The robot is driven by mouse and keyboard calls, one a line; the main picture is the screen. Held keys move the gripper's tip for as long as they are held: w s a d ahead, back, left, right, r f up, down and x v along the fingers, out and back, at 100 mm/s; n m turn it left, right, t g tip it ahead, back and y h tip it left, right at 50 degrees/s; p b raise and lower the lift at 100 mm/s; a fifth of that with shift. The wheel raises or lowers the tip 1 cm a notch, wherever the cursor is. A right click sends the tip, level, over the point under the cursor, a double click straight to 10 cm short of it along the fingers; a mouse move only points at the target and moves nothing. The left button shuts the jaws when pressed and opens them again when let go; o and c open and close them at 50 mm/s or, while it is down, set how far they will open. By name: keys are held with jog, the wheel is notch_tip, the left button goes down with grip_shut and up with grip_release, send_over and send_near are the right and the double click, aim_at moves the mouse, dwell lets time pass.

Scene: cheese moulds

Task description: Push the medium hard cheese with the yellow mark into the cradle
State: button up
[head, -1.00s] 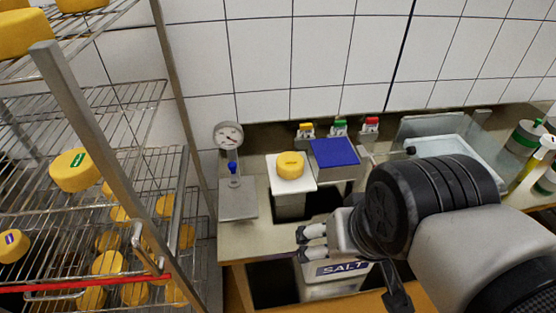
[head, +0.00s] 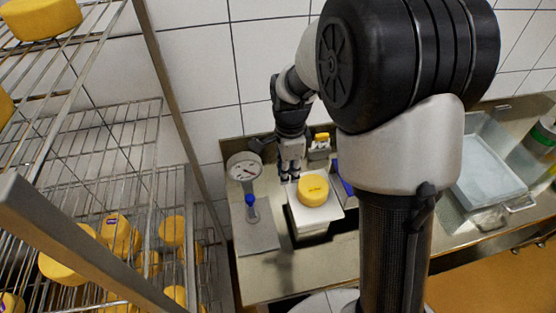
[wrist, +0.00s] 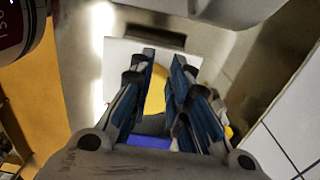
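A round yellow cheese (head: 313,190) with a small mark on top sits on a white board (head: 333,214) on a stand. The mark's colour is hard to tell. My gripper (head: 289,177) points down just behind and left of the cheese; I cannot tell whether it touches. In the wrist view the cheese (wrist: 156,92) shows in the narrow gap between my fingers, with the white board (wrist: 118,58) beyond. The fingers are apart and hold nothing. A blue-topped box (head: 346,183) beside the board is mostly hidden by my arm; its blue top also shows in the wrist view (wrist: 150,142). I cannot identify the cradle.
A dial gauge (head: 244,167) and a plate with a blue-capped post (head: 251,208) stand left of the board. A yellow-topped holder (head: 321,142) stands behind. A wire rack (head: 105,140) with several cheeses is at left; a clear tray (head: 487,185) is at right.

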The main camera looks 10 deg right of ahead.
aim_at(323, 183)
notch_tip(323, 183, down, 10)
jog(key=shift+s+r+b, duration=0.15)
jog(key=shift+r+b, duration=0.05)
jog(key=shift+b, duration=1.05)
grip_shut()
jog(key=d+p, duration=0.1)
jog(key=d, duration=0.9)
jog(key=shift+d, duration=0.35)
jog(key=shift+r, duration=0.15)
